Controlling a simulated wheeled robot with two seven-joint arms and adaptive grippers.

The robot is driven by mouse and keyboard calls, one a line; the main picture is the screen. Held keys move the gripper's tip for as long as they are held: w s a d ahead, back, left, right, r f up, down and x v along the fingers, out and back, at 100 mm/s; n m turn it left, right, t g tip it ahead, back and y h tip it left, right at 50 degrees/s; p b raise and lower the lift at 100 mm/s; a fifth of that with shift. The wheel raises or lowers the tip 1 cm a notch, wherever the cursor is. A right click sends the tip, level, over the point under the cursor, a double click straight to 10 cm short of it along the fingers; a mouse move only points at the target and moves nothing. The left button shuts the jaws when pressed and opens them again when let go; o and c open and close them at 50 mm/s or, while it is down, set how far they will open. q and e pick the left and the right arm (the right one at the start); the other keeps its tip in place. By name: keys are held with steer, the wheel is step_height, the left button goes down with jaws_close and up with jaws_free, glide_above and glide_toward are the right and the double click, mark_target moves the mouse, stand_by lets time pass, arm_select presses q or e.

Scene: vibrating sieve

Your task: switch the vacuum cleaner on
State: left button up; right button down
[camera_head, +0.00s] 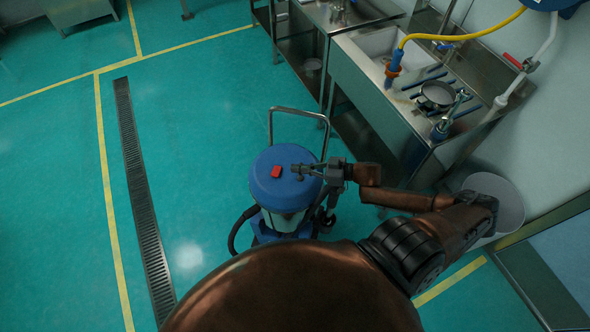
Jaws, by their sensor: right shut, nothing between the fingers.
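The vacuum cleaner (265,193) stands on the green floor in front of me, with a blue round lid, a light drum, a blue base and a metal push handle behind it. A red switch (277,171) sits on top of the lid. My right gripper (298,172) is shut and empty. Its fingertips are over the right part of the lid, a little to the right of the red switch and apart from it in the picture. I cannot tell whether they touch the lid. My left gripper is not in view.
A steel sink counter (372,95) with a yellow hose (470,36) and a pan (438,94) stands at the upper right. A grey bin (508,200) is by the wall. A floor drain (143,200) runs along the left, where the floor is clear.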

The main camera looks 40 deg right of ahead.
glide_above(279, 179)
steer(key=shift+d+f, duration=0.45)
steer(key=shift+f, duration=0.4)
steer(key=f, duration=0.3)
steer(key=shift+a+f, duration=0.1)
steer(key=shift+a, duration=0.2)
steer(key=shift+a+f, duration=0.1)
steer(key=shift+f, duration=0.4)
